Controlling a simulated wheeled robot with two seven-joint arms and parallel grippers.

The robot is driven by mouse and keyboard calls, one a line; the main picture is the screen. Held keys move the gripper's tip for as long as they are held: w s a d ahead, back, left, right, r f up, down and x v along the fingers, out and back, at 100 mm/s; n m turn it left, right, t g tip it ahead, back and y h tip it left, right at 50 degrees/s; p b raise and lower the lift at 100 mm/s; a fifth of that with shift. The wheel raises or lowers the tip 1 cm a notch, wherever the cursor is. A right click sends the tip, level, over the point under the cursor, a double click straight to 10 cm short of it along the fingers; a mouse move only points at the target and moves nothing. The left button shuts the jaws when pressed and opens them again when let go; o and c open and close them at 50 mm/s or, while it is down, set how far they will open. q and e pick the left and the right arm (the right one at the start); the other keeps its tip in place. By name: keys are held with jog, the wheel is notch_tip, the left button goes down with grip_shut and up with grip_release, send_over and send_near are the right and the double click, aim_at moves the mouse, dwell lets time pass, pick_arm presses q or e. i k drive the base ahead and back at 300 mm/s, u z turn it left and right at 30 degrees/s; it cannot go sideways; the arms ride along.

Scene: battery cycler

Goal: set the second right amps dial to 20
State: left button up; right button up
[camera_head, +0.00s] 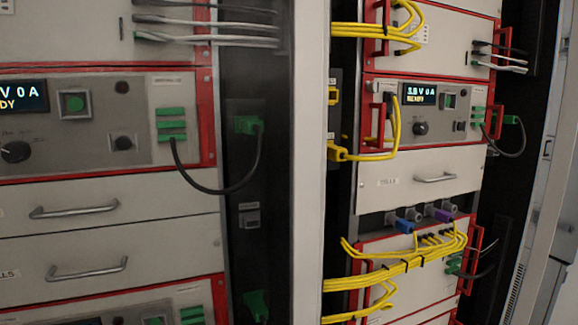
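Neither of my grippers is in view. In the right rack, a red-framed cycler unit has a small display (420,95) reading about 3.5 V 0 A and READY. Below the display is a black round dial (420,128); its label and pointer are too small to read. A smaller black knob (460,126) sits to its right, below a green button (450,101). I cannot tell which dial is the second right amps dial.
Yellow cables (394,135) loop past the left side of the right unit. A drawer with a handle (436,178) lies below it, then yellow cable bundles (400,265). A pale rack post (308,160) separates the racks. Black cables (215,190) hang from green connectors.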

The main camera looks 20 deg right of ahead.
aim_at(420, 128)
jog(key=z, duration=1.35)
